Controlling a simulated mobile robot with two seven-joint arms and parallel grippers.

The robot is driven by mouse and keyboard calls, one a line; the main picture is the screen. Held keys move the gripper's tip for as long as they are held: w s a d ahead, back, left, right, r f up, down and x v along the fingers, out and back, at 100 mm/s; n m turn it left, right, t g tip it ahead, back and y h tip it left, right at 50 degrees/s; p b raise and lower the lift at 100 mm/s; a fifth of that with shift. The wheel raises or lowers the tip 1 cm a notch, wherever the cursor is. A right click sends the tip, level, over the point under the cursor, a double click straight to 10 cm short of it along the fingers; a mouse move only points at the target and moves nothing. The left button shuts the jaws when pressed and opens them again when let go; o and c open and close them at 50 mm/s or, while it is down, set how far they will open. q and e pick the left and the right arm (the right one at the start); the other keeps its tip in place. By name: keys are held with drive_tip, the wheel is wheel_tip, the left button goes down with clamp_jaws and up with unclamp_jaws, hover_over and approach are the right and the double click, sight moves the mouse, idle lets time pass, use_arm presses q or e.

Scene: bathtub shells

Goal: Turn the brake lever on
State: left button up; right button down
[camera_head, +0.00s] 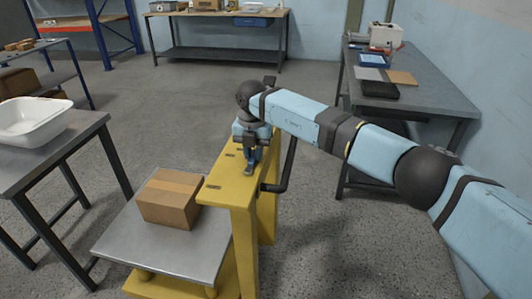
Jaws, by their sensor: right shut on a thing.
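A yellow lift cart (240,200) stands in the middle with a grey platform (165,249) on its left side. My right arm reaches in from the right, and my right gripper (250,165) points down at the cart's yellow top. It is shut on what looks like the brake lever, which is mostly hidden by the fingers, so its angle cannot be told. A black bent crank handle (289,165) is on the cart's right side, just beside the gripper. My left gripper is not in view.
A cardboard box (171,198) sits on the platform. A dark table (62,150) with a white basin (36,120) stands at the left. A grey workbench (430,93) stands at the right wall, another bench (217,14) at the back. Open floor lies between.

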sight(254, 155)
drive_tip(key=shift+d, duration=0.1)
idle(0.3)
drive_tip(key=c, duration=1)
unclamp_jaws()
wheel_tip(254, 155, up, 14)
drive_tip(key=shift+f, duration=0.15)
